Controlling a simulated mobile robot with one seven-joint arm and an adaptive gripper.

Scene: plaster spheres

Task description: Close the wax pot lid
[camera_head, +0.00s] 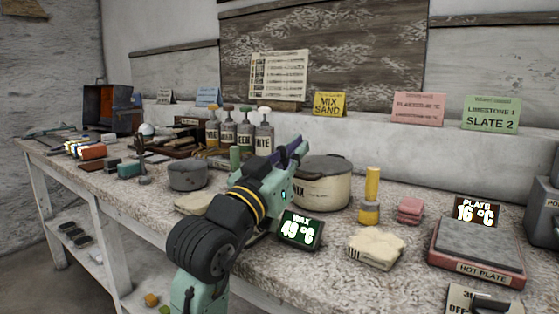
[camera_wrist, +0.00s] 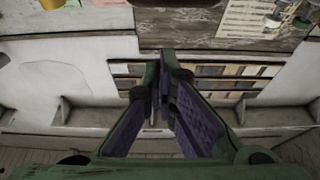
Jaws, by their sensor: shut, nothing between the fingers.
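The wax pot (camera_head: 322,192) is a cream, round pot with dark lettering, standing on the bench right of my gripper in the head view. Its grey lid (camera_head: 325,166) lies across the top and looks level; the left edge is partly hidden by my gripper. My gripper (camera_head: 299,146), green with purple finger pads, is raised at the pot's left side, fingers pointing up and right. It is shut and empty. I cannot tell whether it touches the lid. The wrist view shows the fingers (camera_wrist: 161,95) against the wall, and neither pot nor lid.
A wax display (camera_head: 301,230) reading 49 °C stands in front of the pot. A grey pot (camera_head: 187,175) is at left, bottles (camera_head: 240,133) behind. A yellow cylinder (camera_head: 371,190), folded cloth (camera_head: 376,248) and hot plate (camera_head: 477,252) are at right.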

